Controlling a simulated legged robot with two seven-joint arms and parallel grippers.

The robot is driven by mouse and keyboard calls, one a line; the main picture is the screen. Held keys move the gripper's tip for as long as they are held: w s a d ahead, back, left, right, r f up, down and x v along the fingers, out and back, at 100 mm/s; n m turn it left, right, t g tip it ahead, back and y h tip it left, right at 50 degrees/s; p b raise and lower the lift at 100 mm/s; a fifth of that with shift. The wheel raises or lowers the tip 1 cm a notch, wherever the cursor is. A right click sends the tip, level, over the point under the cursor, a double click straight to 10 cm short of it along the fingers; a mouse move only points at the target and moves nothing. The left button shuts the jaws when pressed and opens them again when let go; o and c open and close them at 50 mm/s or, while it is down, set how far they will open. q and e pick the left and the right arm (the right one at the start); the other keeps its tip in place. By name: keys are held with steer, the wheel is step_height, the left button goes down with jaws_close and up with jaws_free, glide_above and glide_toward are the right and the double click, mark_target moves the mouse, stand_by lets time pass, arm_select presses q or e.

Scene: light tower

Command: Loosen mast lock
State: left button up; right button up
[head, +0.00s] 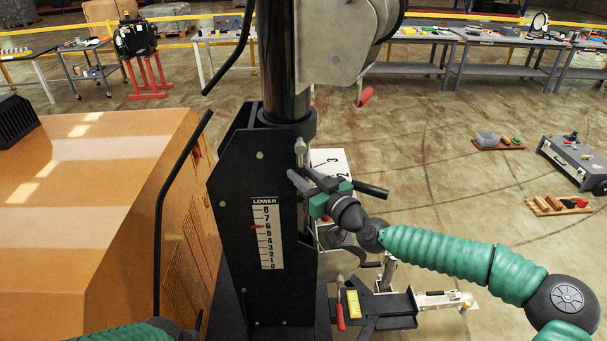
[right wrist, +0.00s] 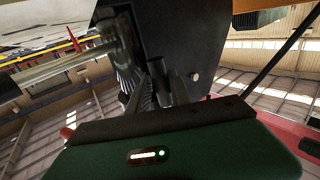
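The mast lock seems to be the silver fitting (head: 300,148) on the right side of the black mast housing (head: 232,185). In the right wrist view a silver rod and hub (right wrist: 65,68) show beside the fingers. My right gripper (head: 306,178) is just below the fitting, close against the housing. The fingers also show in the right wrist view (right wrist: 155,88); contact with the rod cannot be made out. My left gripper is out of view; only part of my left arm shows at the bottom left.
A scale marked LOWER (head: 267,232) with a red pointer is on the housing. An orange cabinet (head: 90,200) stands at the left. A black outrigger with a red-handled lever (head: 340,315) lies below my right gripper.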

steer(key=shift+a+r, duration=0.1)
jaws_close()
steer(key=shift+r, duration=0.2)
stand_by(0.8)
